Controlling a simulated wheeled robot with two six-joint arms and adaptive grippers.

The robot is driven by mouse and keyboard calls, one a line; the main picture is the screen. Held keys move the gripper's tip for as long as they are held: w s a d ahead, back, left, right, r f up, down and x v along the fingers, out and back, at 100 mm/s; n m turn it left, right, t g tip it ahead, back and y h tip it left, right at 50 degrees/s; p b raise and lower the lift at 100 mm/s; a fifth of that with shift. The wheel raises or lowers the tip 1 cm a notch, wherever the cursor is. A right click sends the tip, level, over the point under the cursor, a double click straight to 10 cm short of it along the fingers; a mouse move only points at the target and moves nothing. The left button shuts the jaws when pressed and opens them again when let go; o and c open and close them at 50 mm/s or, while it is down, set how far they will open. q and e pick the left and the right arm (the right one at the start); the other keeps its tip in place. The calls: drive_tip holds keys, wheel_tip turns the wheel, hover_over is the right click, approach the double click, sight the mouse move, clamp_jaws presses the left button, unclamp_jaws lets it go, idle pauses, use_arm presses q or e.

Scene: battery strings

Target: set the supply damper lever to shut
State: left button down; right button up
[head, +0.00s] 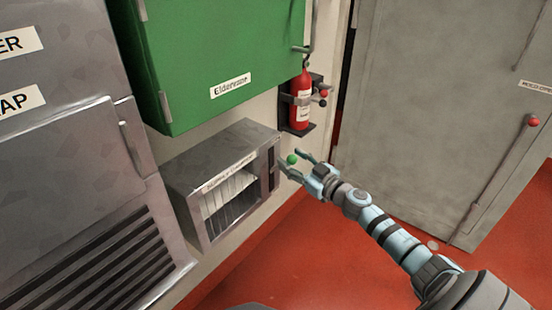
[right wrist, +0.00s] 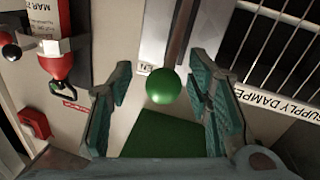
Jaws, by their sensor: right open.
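The supply damper (head: 180,178) is a grey metal box low on the wall in the head view, with pale slats in its front opening. Its lever ends in a green ball knob (head: 292,159) at the box's right side. In the right wrist view the green knob (right wrist: 163,86) sits at the end of a dark bar (right wrist: 178,35), beside the damper's label (right wrist: 280,107). My right gripper (head: 291,158) is open, its fingers on either side of the knob, with gaps showing in the wrist view. The lever's position markings are mostly hidden or too small to read. My left gripper is out of view.
A red fire extinguisher (head: 301,98) hangs on the wall just behind my right gripper. A green cabinet (head: 215,50) is above the damper, a grey louvred unit (head: 75,190) at left, and a grey door (head: 430,120) at right. The red floor (head: 330,255) looks clear.

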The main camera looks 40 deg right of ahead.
drive_tip(key=shift+a+r, duration=0.1)
drive_tip(key=shift+c, duration=0.2)
drive_tip(key=shift+w+a, duration=0.1)
drive_tip(key=shift+w, duration=0.05)
clamp_jaws()
